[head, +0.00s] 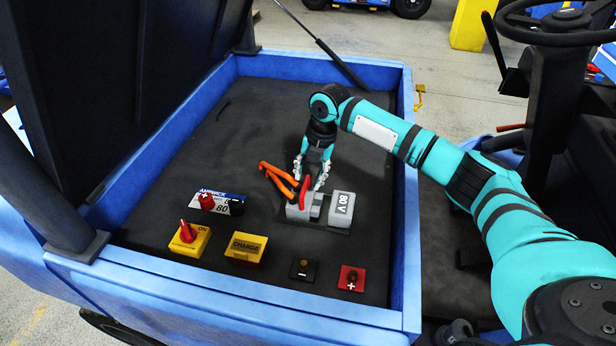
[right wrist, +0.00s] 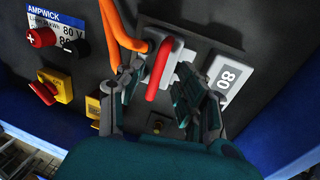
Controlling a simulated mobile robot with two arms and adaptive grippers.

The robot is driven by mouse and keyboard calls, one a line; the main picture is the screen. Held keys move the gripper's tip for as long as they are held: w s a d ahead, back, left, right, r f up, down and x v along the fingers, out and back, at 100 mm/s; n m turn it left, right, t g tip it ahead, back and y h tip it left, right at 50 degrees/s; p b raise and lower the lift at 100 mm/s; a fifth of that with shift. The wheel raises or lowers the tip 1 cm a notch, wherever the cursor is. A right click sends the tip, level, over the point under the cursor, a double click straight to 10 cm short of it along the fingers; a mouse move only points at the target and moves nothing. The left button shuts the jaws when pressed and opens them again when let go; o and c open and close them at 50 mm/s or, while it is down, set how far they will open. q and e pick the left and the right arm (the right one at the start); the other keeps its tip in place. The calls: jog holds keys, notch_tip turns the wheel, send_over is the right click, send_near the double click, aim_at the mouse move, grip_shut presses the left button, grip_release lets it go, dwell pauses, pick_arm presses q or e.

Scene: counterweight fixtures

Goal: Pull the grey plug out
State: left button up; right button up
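The grey plug (head: 298,214) has a red handle (head: 305,190) and sits against the grey socket (head: 342,207) marked 80 V. Orange cables (head: 278,176) run from the plug's far left side. My right gripper (head: 310,178) points down at the plug from above. In the right wrist view its fingers (right wrist: 162,88) are spread, one on each side of the red handle (right wrist: 158,72), with gaps visible. Part of the plug is hidden behind the fingers. My left gripper is not in view.
A battery label plate (head: 218,202) with red and black terminals lies left of the plug. A yellow ON switch (head: 188,240), a yellow CHARGE box (head: 246,248) and black and red terminal blocks (head: 351,279) stand nearer. Blue walls (head: 408,230) edge the bay; its dark far floor is clear.

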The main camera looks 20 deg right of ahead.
notch_tip(320, 180, up, 11)
jog(key=s+d, duration=0.1)
jog(key=shift+d+f, duration=0.2)
jog(key=shift+d, duration=0.05)
jog(key=shift+s, duration=0.1)
